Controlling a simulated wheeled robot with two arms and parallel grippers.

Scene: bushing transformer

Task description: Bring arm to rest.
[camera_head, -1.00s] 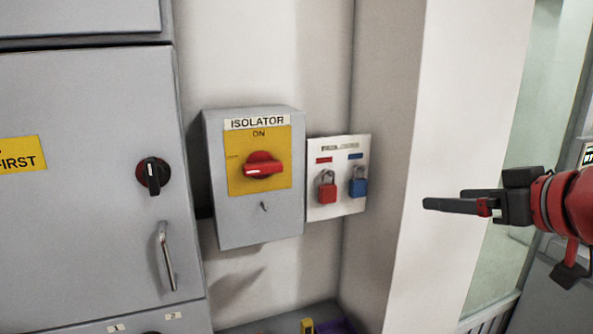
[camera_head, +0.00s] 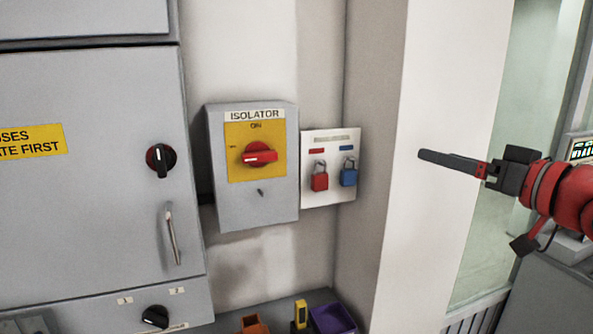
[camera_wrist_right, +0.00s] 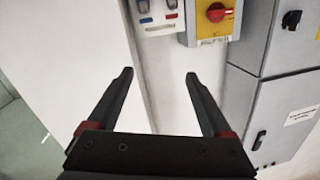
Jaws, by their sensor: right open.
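My right gripper (camera_head: 450,160) reaches in from the right in the head view, in front of the white wall corner and well to the right of the padlock board. In the right wrist view its two dark fingers (camera_wrist_right: 158,85) stand apart with nothing between them. My left gripper is in neither view. The grey isolator box (camera_head: 226,205) hangs on the wall with a red rotary handle (camera_head: 259,154) on a yellow plate; the handle lies roughly level, under the word ON.
The white board (camera_head: 329,200) beside the isolator carries a red padlock (camera_head: 319,181) and a blue padlock (camera_head: 348,176). A grey cabinet (camera_head: 80,220) fills the left. Below are an orange bin (camera_head: 254,325), a yellow device (camera_head: 300,314) and a purple bin (camera_head: 333,319). Space around the gripper is free.

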